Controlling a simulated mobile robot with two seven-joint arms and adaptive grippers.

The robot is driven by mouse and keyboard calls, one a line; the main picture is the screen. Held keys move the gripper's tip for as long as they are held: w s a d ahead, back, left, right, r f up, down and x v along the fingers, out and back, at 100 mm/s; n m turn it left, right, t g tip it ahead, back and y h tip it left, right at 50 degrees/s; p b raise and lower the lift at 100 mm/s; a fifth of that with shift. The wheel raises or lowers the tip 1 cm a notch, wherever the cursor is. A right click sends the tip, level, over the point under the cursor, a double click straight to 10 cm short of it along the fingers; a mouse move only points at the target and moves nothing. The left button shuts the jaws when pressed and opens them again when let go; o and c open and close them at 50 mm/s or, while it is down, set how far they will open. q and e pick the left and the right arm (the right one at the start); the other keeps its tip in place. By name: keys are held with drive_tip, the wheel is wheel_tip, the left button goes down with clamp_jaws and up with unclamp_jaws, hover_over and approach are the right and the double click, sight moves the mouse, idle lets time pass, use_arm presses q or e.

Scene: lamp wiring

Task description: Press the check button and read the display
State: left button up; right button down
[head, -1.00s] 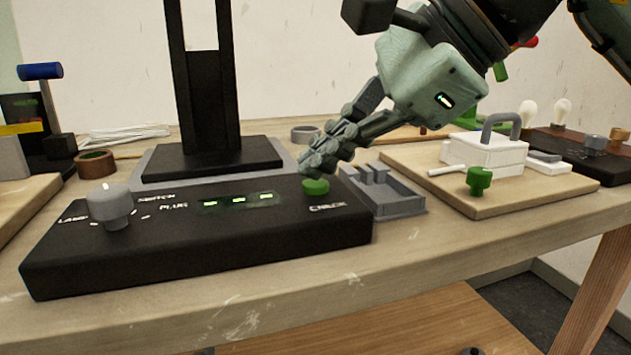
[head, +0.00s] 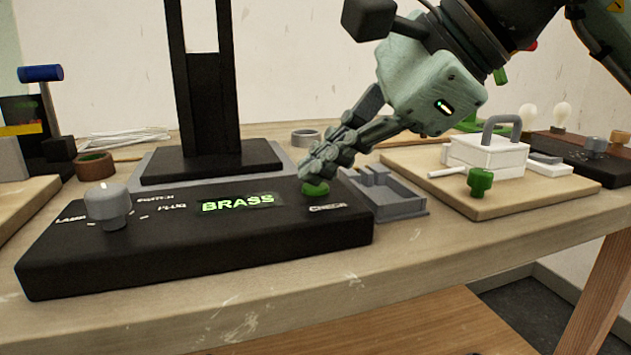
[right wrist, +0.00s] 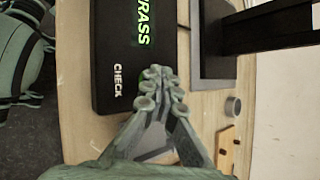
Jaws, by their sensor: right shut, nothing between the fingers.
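A black check box (head: 180,255) lies on the workbench, with a grey knob (head: 108,205) on its left near the printed words LAMP, SWITCH and PLUG. Its display (head: 238,203) reads BRASS in green letters. The green check button (head: 315,189) is at the box's right, beside the word CHECK. My right gripper (head: 312,172) is shut and empty, its fingertips at the top of the button, seemingly touching it. My left gripper is not in view.
A grey tray (head: 390,205) stands just right of the box. Behind the box is a black stand (head: 210,165). A wooden board (head: 530,200) at right carries a white case (head: 487,155) and a green piece (head: 480,181). The bench's front strip is clear.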

sight(322, 188)
drive_tip(key=shift+r+p, duration=0.35)
drive_tip(key=shift+r, duration=0.4)
drive_tip(key=shift+r+p, duration=1.6)
drive_tip(key=shift+r, duration=0.95)
drive_tip(key=shift+f, duration=0.1)
